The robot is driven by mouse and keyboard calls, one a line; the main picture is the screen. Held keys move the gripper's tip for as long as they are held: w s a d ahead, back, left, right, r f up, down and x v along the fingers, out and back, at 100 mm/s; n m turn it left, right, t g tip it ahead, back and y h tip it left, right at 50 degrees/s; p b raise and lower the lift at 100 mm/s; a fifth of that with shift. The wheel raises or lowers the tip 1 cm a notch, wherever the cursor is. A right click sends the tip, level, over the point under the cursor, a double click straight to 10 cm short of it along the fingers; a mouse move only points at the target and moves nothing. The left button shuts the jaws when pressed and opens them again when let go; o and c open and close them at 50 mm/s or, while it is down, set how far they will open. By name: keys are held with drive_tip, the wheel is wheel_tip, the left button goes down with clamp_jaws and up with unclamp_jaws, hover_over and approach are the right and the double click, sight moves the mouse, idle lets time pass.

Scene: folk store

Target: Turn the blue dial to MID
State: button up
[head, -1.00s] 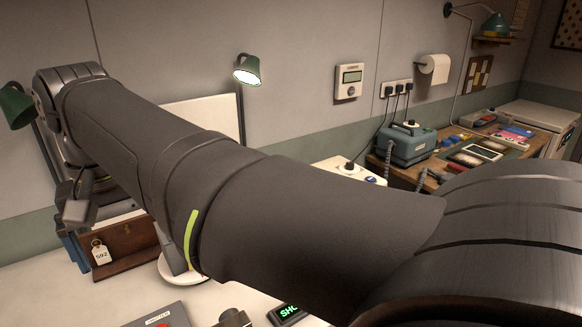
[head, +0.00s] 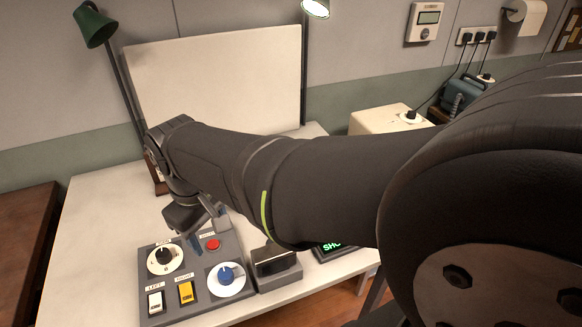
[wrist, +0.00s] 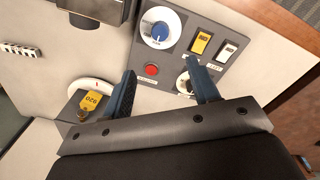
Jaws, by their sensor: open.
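The blue dial (head: 225,274) sits on a white round plate at the front right of a grey control panel (head: 205,264). It also shows in the wrist view (wrist: 159,32), uncovered, beyond my fingertips. The lettering around it is too small to read, so its setting cannot be told. My gripper (head: 200,238) hangs over the back part of the panel, near the red button (head: 213,244) and apart from the blue dial. In the wrist view my gripper (wrist: 160,66) has its two blue fingers spread, with nothing between them.
The panel also has a black dial (head: 163,259), a yellow switch (head: 186,293) and a white switch (head: 155,302). A dark block-shaped device (head: 273,264) stands close to its right. A yellow tag (wrist: 92,101) shows beside my left finger in the wrist view.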

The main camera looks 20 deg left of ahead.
sight(226, 274)
drive_tip(key=f, duration=1.5)
drive_tip(key=shift+w+d+f, duration=0.1)
drive_tip(key=shift+w+f, duration=0.3)
drive_tip(key=c, duration=1)
